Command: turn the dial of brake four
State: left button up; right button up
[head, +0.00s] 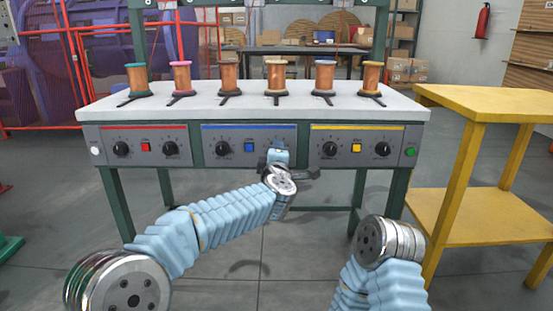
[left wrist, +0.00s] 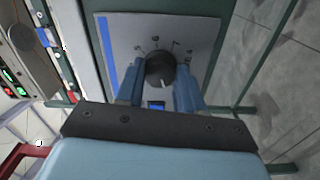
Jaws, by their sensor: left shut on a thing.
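The bench front has red, blue and yellow control panels, each with two black dials and a square button. Brake four's dial is the right dial of the blue panel (head: 240,135). In the head view my left gripper (head: 278,157) covers it. In the left wrist view the round black dial (left wrist: 159,68), with a pale pointer mark, sits between the two blue fingers of my left gripper (left wrist: 160,84), which is shut on it. Scale marks show around the dial. My right arm shows at the lower right of the head view; its gripper is not in view.
Several copper spools (head: 228,77) on dark stands line the white benchtop (head: 240,112). A yellow table (head: 490,98) stands at the right. A blue button (left wrist: 156,104) lies close to the gripped dial. The floor in front of the bench is clear.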

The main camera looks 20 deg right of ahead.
pick_arm(q)
jog(key=shift+f+n, duration=0.1)
jog(key=shift+n, duration=0.6)
jog(key=shift+b, duration=0.3)
jog(key=o, duration=1)
jog(key=shift+o, duration=0.2)
jog(key=b+v, duration=0.1)
jog(key=v, duration=1.3)
jog(key=shift+w, duration=0.2)
